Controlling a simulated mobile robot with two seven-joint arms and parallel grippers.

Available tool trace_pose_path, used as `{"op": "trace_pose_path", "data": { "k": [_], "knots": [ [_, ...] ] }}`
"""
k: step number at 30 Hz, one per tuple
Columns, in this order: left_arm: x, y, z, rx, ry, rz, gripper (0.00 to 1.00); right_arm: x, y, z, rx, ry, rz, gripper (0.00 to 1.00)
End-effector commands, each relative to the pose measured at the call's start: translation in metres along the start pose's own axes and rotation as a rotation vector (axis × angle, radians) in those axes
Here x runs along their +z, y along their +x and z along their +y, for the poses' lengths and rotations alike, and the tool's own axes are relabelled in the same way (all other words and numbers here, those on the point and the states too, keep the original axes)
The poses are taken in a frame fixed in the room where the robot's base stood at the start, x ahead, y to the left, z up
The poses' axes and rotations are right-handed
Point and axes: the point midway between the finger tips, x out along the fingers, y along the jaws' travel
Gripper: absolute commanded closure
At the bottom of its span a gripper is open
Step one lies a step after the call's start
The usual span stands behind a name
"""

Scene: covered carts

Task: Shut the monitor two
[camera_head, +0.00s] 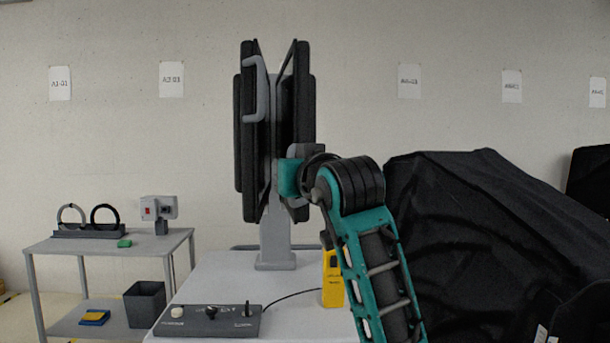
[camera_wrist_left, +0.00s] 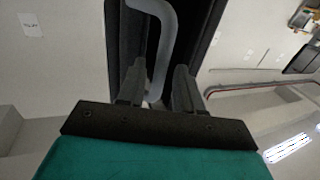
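A grey stand (camera_head: 275,230) on the white table carries two upright black monitor panels, a left one (camera_head: 247,140) and a right one (camera_head: 299,100), folded close in a narrow V. No label shows which is monitor two. A grey handle (camera_head: 258,90) is on the left panel. My left gripper (camera_head: 290,178) is at the lower part of the panels, its fingers hidden there. In the left wrist view the fingers (camera_wrist_left: 157,90) are apart, with a grey bent handle (camera_wrist_left: 165,40) reaching down between them; contact is unclear. My right gripper is not in view.
A control box (camera_head: 208,320) and a yellow device (camera_head: 332,280) are on the white table (camera_head: 225,280). A black-covered cart (camera_head: 470,220) fills the right side. A grey side table (camera_head: 90,244) with small items stands at the left; a bin (camera_head: 145,305) is on its shelf.

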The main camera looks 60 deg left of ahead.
Motion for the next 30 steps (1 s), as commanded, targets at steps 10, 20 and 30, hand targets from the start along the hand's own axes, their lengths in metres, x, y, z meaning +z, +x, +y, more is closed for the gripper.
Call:
{"op": "trace_pose_path", "data": {
  "k": [10, 20, 30],
  "knots": [
    [0.002, -0.076, 0.0, 0.005, -0.003, 0.001, 0.65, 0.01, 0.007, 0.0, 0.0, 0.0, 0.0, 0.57],
    [0.0, -0.115, -0.001, -0.001, -0.002, 0.001, 0.65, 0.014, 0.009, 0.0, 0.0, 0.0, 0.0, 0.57],
    [-0.001, -0.116, -0.001, -0.001, -0.004, 0.004, 0.7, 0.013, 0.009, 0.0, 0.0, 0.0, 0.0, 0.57]
  ]
}}
